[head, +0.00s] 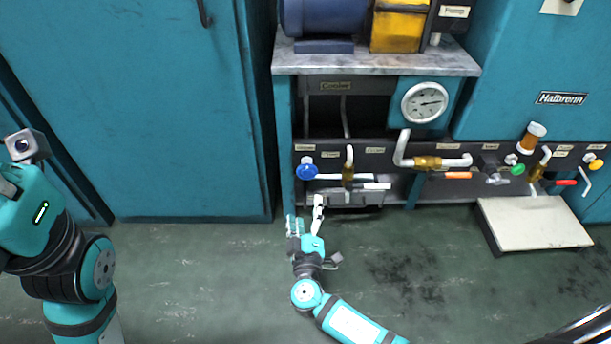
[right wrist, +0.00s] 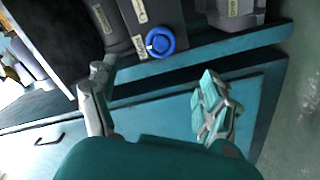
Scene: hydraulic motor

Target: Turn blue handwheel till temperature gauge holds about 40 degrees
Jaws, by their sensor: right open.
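The blue handwheel (head: 306,171) sits on the dark panel at the left end of the pipe row, below a small label. It also shows in the right wrist view (right wrist: 160,42), beyond and between the open fingers. The round white temperature gauge (head: 424,102) is on the teal panel to the upper right; its needle points right, but the numbers are too small to read. My right gripper (head: 305,212) is open and empty, just below the handwheel and apart from it. In the right wrist view its fingers (right wrist: 155,95) are spread wide. My left arm shows at the left edge; its jaws are unclear.
A white-handled valve (head: 348,165) stands right of the handwheel. A low platform (head: 535,222) stands on the floor at right. The floor at left is clear.

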